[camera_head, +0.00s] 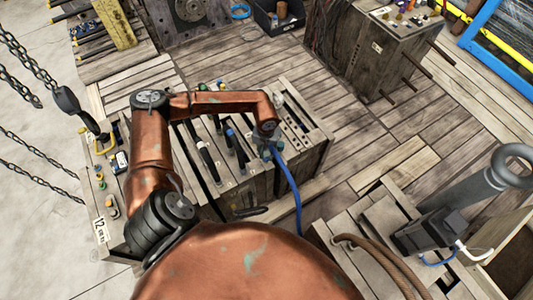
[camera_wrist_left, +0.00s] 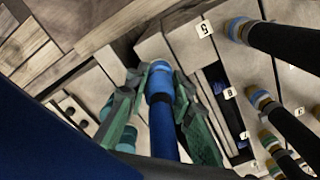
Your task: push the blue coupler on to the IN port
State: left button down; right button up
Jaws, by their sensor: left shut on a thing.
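My left gripper (camera_head: 268,140) is at the end of the copper arm, over the right part of the slatted mould block (camera_head: 312,150). In the left wrist view its green fingers (camera_wrist_left: 158,100) are shut around the blue coupler (camera_wrist_left: 160,82). The blue hose (camera_head: 292,185) runs from the gripper down over the block's front side. The coupler's far end points at a pale block face; I cannot tell whether it touches a port. No IN label is legible, so I cannot pick out the IN port. My right gripper is not in view.
Black hoses with banded ends (camera_wrist_left: 262,98) stand in a row beside the gripper, near number tags. Teal fittings (camera_wrist_left: 128,138) show behind the left finger. Chains (camera_head: 40,150) hang at the left. A grey ring-topped post (camera_head: 470,190) stands at the right. Plank floor lies beyond.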

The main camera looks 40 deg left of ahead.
pick_arm(q)
jog(key=shift+f+b, duration=0.25)
jog(key=shift+b, duration=0.05)
dwell(0.5)
jog(key=c, duration=1.6)
grip_release()
notch_tip(320, 180, up, 12)
